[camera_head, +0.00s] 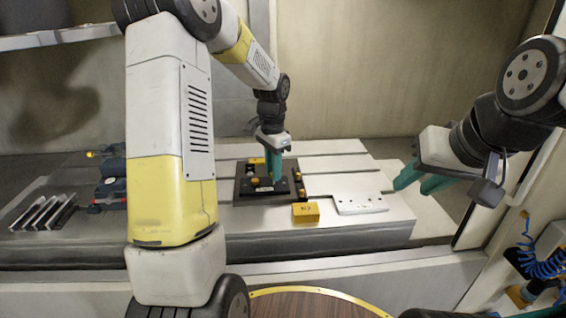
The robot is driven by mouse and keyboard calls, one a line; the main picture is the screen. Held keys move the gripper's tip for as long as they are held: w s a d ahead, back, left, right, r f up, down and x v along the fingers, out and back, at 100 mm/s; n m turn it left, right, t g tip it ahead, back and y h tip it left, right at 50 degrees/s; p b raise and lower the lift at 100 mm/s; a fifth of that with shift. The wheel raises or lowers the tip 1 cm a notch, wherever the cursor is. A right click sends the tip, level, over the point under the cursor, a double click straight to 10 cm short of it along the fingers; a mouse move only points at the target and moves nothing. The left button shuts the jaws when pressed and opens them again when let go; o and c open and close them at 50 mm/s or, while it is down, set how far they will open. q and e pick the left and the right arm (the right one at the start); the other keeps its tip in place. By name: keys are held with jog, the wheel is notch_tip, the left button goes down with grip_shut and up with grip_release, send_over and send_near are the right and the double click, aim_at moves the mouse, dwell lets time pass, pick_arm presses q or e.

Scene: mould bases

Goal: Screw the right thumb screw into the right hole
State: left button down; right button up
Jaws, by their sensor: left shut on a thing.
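A dark mould base (243,190) lies on the slotted grey bed, with a black plate (262,193) on top and several round orange-brass knobs around it. My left gripper (274,180) points down over the right part of the black plate. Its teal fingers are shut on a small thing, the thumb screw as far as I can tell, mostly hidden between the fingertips. The right hole is hidden under the fingers. My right gripper (418,184) hangs at the right, over the bed's right end, with its teal fingers apart and empty, away from the mould base.
A yellow block (305,212) and a white plate with holes (360,203) lie right of the mould base. Dark bars (42,213) and a blue-and-black tool (110,187) lie at the left. My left arm covers part of the bed. The bed's back right is clear.

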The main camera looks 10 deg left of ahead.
pick_arm(q)
jog(key=shift+f, duration=0.1)
jog(key=shift+f, duration=0.9)
jog(key=m, duration=0.9)
jog(key=shift+f, duration=0.1)
